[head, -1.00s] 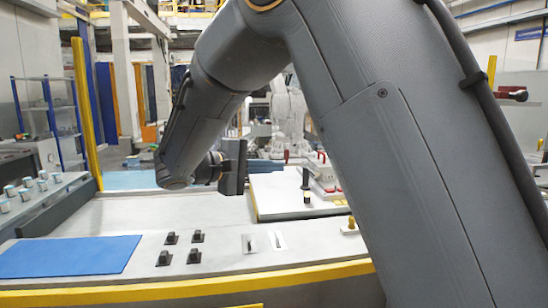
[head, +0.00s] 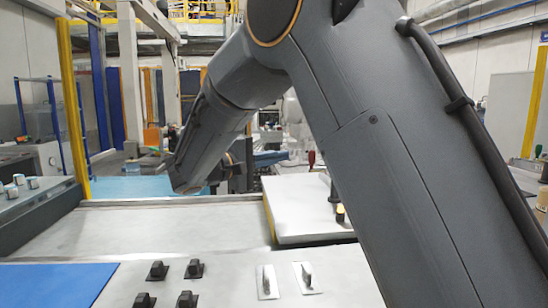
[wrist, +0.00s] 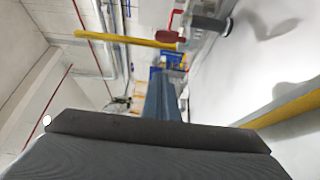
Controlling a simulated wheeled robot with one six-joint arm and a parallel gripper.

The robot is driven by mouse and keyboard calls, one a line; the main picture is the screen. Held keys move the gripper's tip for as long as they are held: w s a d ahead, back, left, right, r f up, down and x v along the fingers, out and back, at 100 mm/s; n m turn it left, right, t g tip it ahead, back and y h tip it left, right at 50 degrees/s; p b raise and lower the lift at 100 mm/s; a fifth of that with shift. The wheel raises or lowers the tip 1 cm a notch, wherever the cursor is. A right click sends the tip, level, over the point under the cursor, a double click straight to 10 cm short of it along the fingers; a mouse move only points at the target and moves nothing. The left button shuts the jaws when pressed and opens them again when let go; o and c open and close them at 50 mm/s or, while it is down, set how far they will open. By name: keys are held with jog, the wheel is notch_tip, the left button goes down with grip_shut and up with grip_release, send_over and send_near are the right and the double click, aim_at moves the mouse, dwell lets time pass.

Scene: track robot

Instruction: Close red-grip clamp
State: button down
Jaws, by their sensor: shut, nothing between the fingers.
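A small red upright grip (head: 311,158) shows in the head view beyond the white raised plate (head: 290,190), close to the edge of my arm. The clamp body under it is too small to make out. In the wrist view a dark red grip (wrist: 168,36) shows near the top, past my fingertips; I cannot tell if it is the same one. My gripper (head: 278,157) is shut and empty, reaching right over the back of the plate. In the wrist view its fingers (wrist: 162,85) lie together, apart from the red grip. My arm hides much of the plate's right side.
A dark handle (wrist: 210,23) shows in the wrist view. Black knobs (head: 157,271), two light toggles (head: 267,281) and a blue mat (head: 60,285) are in front.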

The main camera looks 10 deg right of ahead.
jog(key=d+p, duration=0.1)
jog(key=d, duration=0.2)
jog(key=s+d+p, duration=0.1)
jog(key=d, duration=0.1)
jog(key=shift+d, duration=0.4)
jog(key=shift+s+a+t, duration=0.1)
jog(key=shift+s+t, duration=0.05)
jog(key=shift+t, duration=0.15)
